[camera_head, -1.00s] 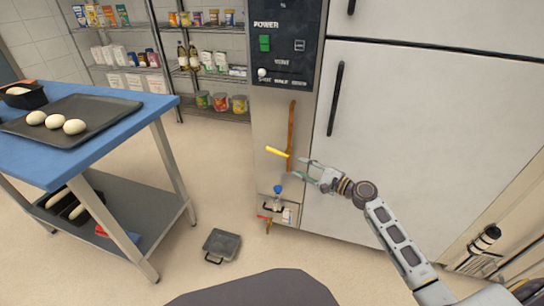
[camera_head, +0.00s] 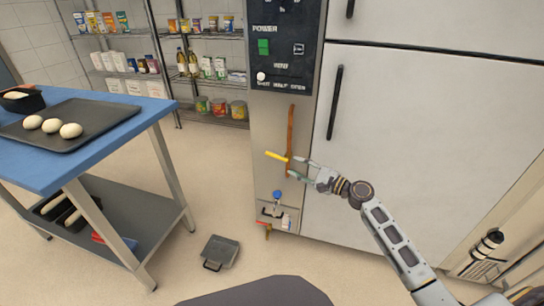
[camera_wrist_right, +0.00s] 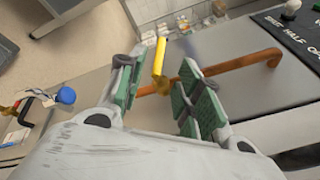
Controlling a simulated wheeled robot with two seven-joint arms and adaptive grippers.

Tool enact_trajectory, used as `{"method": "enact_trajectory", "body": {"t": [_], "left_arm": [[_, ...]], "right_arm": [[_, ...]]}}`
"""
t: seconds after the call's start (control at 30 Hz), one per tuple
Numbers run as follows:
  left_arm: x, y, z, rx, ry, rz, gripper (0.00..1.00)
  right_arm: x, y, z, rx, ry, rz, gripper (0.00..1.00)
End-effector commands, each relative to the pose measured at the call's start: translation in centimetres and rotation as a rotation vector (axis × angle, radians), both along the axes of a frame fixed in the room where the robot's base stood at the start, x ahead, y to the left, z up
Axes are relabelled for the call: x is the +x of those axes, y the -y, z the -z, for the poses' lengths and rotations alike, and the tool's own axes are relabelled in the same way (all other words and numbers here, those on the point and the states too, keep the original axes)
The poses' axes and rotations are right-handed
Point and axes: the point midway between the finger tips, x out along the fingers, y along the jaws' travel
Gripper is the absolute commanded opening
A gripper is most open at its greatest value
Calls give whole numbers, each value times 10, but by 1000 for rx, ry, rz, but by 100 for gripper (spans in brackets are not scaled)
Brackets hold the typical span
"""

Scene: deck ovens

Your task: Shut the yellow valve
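The yellow valve handle (camera_head: 277,156) is a thin lever on the copper-coloured vertical pipe (camera_head: 291,125) at the front of the oven. It points left, crosswise to the pipe. My right gripper (camera_head: 294,168) is open just right of the handle and pipe. In the right wrist view the yellow handle (camera_wrist_right: 160,56) stands between the two spread green-padded fingers of my right gripper (camera_wrist_right: 157,75). A gap shows on each side of it. The pipe (camera_wrist_right: 240,62) runs behind the fingers, which hide part of it. My left gripper is not in view.
Below are a blue knob (camera_head: 277,195) and a red handle (camera_head: 263,224). A control panel (camera_head: 285,45) is above, and the oven door handle (camera_head: 335,101) is to the right. A blue-topped table (camera_head: 150,112) stands left. A dark scale-like box (camera_head: 220,252) lies on the floor.

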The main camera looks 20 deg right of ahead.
Motion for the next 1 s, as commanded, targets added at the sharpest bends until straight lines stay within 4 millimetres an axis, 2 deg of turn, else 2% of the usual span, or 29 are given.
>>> {"method": "enact_trajectory", "body": {"t": [0.27, 0.67, 1.0], "left_arm": [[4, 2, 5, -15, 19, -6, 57], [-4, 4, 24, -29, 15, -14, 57], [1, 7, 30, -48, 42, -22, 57]], "right_arm": [[19, -13, 0, 0, 2, 0, 35], [45, -32, 0, 0, 2, 0, 35], [67, -48, 0, 0, 2, 0, 35]]}}
